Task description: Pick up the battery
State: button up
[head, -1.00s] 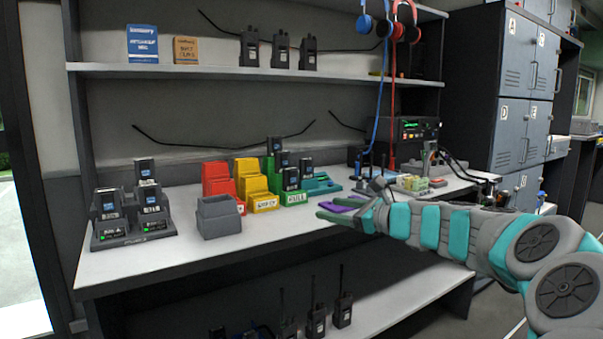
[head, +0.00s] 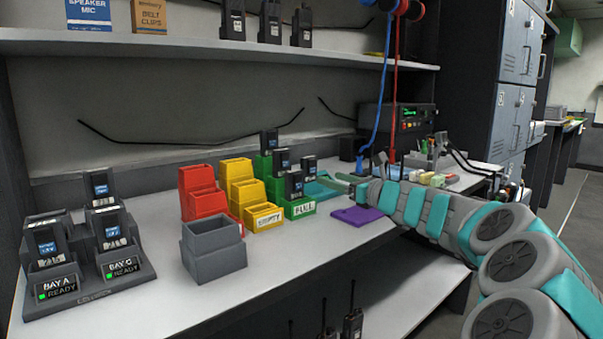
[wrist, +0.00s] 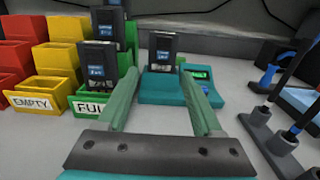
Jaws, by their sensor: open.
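Several black batteries with blue labels are in view. One battery (wrist: 162,54) stands upright in a teal cradle (wrist: 158,92), ahead of my gripper in the wrist view; in the head view it appears as a battery (head: 309,166) right of the green bins. Others stand in the green bins marked FULL (head: 300,209), such as this battery (head: 294,186), and in the grey charger (head: 100,285) at the left. My gripper (wrist: 158,77) is open and empty, its two teal fingers pointing at the cradle. The battery is beyond the fingertips; contact cannot be told.
Red bins (head: 203,197), yellow bins (head: 263,217) and a grey bin (head: 213,257) stand on the bench. A purple pad (head: 357,215) lies below my arm. Small upright posts (wrist: 283,140) stand right of my gripper.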

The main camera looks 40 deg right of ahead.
aim_at(313, 171)
jog(key=shift+w+r, duration=0.1)
jog(key=shift+w, duration=3.35)
grip_shut()
